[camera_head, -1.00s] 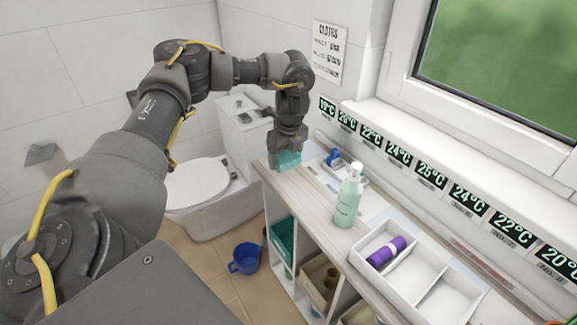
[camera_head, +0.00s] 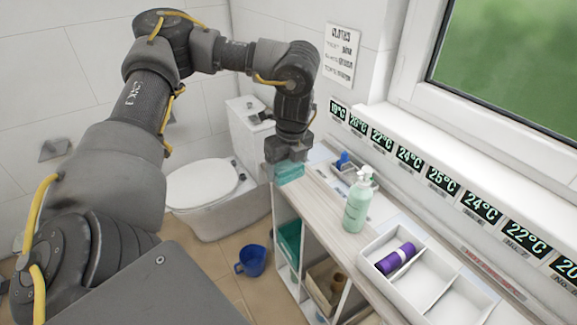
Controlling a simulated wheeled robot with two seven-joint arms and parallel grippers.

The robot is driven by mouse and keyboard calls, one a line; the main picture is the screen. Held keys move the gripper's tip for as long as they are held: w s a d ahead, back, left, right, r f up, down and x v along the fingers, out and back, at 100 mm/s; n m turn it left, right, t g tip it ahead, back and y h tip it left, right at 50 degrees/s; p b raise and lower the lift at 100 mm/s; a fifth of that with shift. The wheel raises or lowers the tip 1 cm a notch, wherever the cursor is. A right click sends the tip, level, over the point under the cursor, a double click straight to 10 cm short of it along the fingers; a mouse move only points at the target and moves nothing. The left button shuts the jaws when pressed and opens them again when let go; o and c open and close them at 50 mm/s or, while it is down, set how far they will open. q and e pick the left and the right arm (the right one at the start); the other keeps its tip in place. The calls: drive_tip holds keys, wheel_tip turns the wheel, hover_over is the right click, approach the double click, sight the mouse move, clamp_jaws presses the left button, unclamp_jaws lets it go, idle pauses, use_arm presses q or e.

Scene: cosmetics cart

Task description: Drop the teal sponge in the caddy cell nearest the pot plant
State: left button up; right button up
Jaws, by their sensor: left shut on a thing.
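The teal sponge (camera_head: 289,173) is in the jaws of my left gripper (camera_head: 287,160), at the far end of the counter. The gripper is shut on it and covers its upper part. I cannot tell whether the sponge touches the counter. The white caddy (camera_head: 446,314) stands at the lower right, divided into cells. A purple roll with a pale band (camera_head: 395,258) lies in its far left cell; the other cells in view look empty. The pot plant is not in view. My right gripper is not in view.
A green pump bottle (camera_head: 357,203) stands on the counter (camera_head: 322,207) between the sponge and the caddy. A blue object (camera_head: 343,160) lies near the wall. Temperature displays (camera_head: 409,158) line the wall below the window. A blue bucket (camera_head: 251,260) is on the floor.

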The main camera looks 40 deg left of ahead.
use_arm(q)
drive_tip(key=d+r+n+g, duration=0.1)
drive_tip(key=d+r+n, duration=0.2)
drive_tip(key=d+n, duration=0.5)
drive_tip(key=d+r+n+g+h, duration=0.1)
drive_tip(key=d+r+n, duration=0.3)
drive_tip(key=d+n, duration=0.5)
drive_tip(key=shift+s+d, duration=0.15)
drive_tip(key=shift+s, duration=0.05)
